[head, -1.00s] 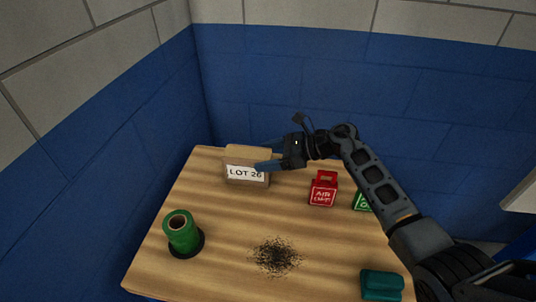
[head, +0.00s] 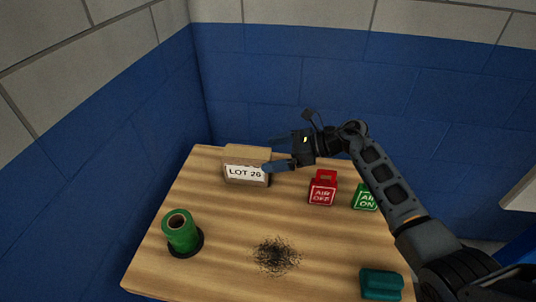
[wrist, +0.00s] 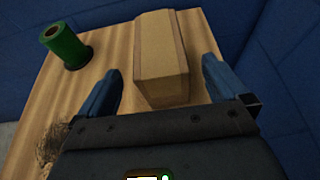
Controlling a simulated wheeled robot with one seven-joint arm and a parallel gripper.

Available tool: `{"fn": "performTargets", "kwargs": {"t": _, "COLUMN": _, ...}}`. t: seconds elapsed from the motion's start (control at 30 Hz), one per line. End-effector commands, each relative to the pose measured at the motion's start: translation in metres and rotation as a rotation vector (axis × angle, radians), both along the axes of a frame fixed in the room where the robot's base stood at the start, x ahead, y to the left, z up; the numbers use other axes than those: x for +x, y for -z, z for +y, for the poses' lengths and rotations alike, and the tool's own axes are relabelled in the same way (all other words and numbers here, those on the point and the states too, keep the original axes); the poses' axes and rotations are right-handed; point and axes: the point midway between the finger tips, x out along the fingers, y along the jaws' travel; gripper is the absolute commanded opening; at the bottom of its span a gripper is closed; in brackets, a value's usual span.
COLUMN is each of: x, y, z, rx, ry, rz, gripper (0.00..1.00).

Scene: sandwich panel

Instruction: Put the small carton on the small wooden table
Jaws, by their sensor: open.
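The small carton (head: 246,166) is a brown box with a white "LOT 26" label, upright near the back left of the wooden table (head: 215,212). In the wrist view the carton (wrist: 158,62) lies ahead of and between my spread fingers. My gripper (head: 274,153) is open and empty at the carton's right side. In the head view one blue finger overlaps the carton's right edge; I cannot tell whether it touches. The wrist view shows both blue fingers of my gripper (wrist: 160,82) apart, with the carton's near end close to them.
A green roll (head: 180,232) on a black base stands at the front left. A red "AIR OFF" block (head: 322,190) and a green "AIR ON" block (head: 365,197) stand to the right. A teal object (head: 381,284) lies front right. Blue walls (head: 290,90) close in behind and left.

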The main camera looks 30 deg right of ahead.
Motion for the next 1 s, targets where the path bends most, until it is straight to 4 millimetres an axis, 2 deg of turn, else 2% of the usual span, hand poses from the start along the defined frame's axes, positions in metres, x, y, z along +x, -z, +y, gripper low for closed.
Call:
{"fn": "performTargets", "kwargs": {"t": 0.2, "x": -0.026, "y": -0.016, "z": -0.036, "rx": 0.0, "ry": 0.005, "rz": -0.002, "gripper": 1.0}}
{"fn": "performTargets", "kwargs": {"t": 0.4, "x": -0.043, "y": -0.029, "z": -0.061, "rx": 0.0, "ry": 0.003, "rz": 0.0, "gripper": 1.0}}
{"fn": "performTargets", "kwargs": {"t": 0.6, "x": -0.052, "y": -0.036, "z": -0.071, "rx": 0.0, "ry": 0.001, "rz": 0.0, "gripper": 1.0}}
{"fn": "performTargets", "kwargs": {"t": 1.0, "x": -0.053, "y": -0.036, "z": -0.07, "rx": 0.005, "ry": 0.0, "rz": 0.0, "gripper": 1.0}}
